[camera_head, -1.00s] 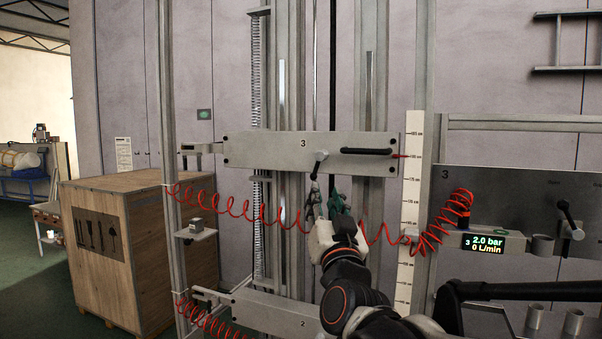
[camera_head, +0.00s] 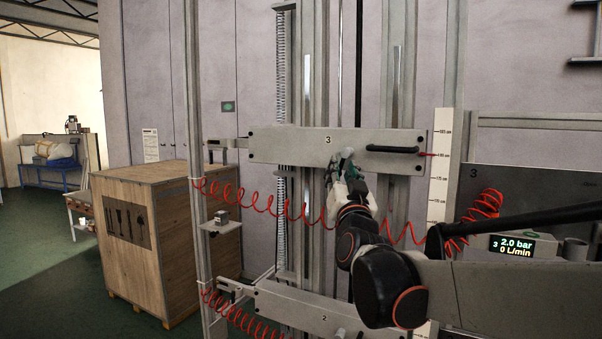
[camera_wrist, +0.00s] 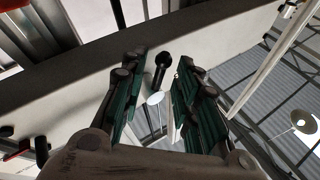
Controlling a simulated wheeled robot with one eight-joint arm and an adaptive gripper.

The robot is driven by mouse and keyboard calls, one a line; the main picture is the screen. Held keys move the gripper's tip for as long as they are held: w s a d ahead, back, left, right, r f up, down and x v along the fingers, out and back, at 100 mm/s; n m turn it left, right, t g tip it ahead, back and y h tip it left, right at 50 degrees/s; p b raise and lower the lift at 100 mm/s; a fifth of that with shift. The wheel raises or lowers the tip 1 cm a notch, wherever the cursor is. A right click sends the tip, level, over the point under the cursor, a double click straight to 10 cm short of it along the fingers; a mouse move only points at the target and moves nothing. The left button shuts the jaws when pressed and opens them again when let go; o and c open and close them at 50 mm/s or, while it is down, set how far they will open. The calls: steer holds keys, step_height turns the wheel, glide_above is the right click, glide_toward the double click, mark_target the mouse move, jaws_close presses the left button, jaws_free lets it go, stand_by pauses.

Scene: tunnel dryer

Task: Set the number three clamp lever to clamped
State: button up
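The grey number 3 plate (camera_head: 275,146) spans the uprights in the head view, with a "3" printed above its middle. Its clamp lever sits below the "3", mostly hidden there by my gripper (camera_head: 342,165), which is raised to the plate's lower edge. In the wrist view, a short dark lever (camera_wrist: 160,70) stands out from the plate's pale face (camera_wrist: 210,50). My gripper (camera_wrist: 158,95) is open, with its green-padded fingers on either side of the lever. A gap shows beside the lever; contact is not clear.
A black handle (camera_head: 392,149) is fixed on the plate, right of my gripper. A coiled red hose (camera_head: 265,200) hangs below the plate. The number 2 plate (camera_head: 300,305) is lower down. A wooden crate (camera_head: 165,245) stands left; a ruler strip (camera_head: 437,185) stands right.

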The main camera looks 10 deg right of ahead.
jaws_close()
steer(key=shift+s+d+r+n+g+y+p, duration=0.1)
steer(key=shift+s+d+n+g+y+p, duration=0.2)
steer(key=shift+n, duration=0.45)
steer(key=shift+d+n+g+y+p, duration=0.1)
steer(key=shift+n+g+y+p, duration=0.3)
steer(key=shift+n, duration=0.4)
steer(key=shift+s+d+r+n+g+y+p, duration=0.1)
steer(key=shift+s+d+n+g+y+p, duration=0.2)
steer(key=shift+n, duration=0.45)
steer(key=shift+w+a, duration=0.1)
steer(key=shift+w, duration=0.1)
steer(key=shift+o, duration=0.5)
jaws_free()
steer(key=shift+f, duration=0.1)
steer(key=s+f, duration=0.2)
steer(key=s, duration=1)
steer(key=shift+a+f, duration=0.15)
steer(key=shift+a, duration=0.05)
steer(key=shift+w, duration=0.1)
